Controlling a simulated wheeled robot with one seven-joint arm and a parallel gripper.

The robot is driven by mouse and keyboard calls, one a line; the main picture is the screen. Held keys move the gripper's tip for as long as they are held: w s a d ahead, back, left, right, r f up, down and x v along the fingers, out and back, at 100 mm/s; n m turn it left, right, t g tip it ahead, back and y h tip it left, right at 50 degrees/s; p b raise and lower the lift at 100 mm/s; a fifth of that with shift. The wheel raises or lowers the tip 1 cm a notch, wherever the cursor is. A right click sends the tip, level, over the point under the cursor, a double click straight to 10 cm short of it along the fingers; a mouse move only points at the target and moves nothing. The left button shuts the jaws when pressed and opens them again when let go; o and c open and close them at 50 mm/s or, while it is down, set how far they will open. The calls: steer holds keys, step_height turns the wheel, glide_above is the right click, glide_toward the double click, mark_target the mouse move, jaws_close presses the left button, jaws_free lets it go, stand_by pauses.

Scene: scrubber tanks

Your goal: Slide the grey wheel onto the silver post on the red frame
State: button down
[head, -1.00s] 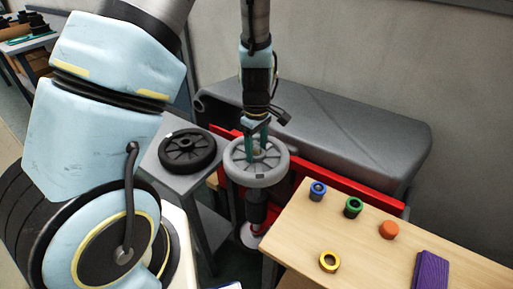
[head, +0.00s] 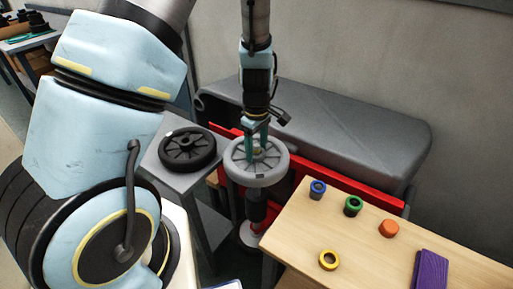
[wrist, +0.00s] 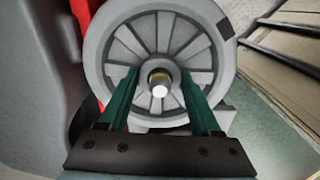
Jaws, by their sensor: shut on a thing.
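The grey wheel (head: 240,177) lies roughly flat below my gripper (head: 257,148), in front of the red frame (head: 360,191). My gripper points down and is shut on the wheel's hub. In the wrist view the two green fingers reach to either side of the hub, and the grey wheel (wrist: 105,45) faces the camera. A bright silver round end, the silver post (wrist: 160,91), shows at the hub's hole with a yellowish ring by it. How far the wheel sits along the post cannot be told. The wheel hides the post in the head view.
A black wheel (head: 187,150) lies on a grey stand to the left. A wooden table (head: 370,262) at right holds blue, green and yellow rings, an orange piece and a purple block (head: 430,270). A dark grey tank (head: 330,125) stands behind the frame.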

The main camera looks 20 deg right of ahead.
jaws_free()
stand_by(0.3)
steer(key=shift+r, duration=0.15)
stand_by(0.5)
steer(key=shift+r+p, duration=1.25)
steer(key=shift+p, duration=0.1)
steer(key=shift+r, duration=0.15)
step_height(320, 180, up, 7)
steer(key=p, duration=0.6)
steer(key=shift+p, duration=0.3)
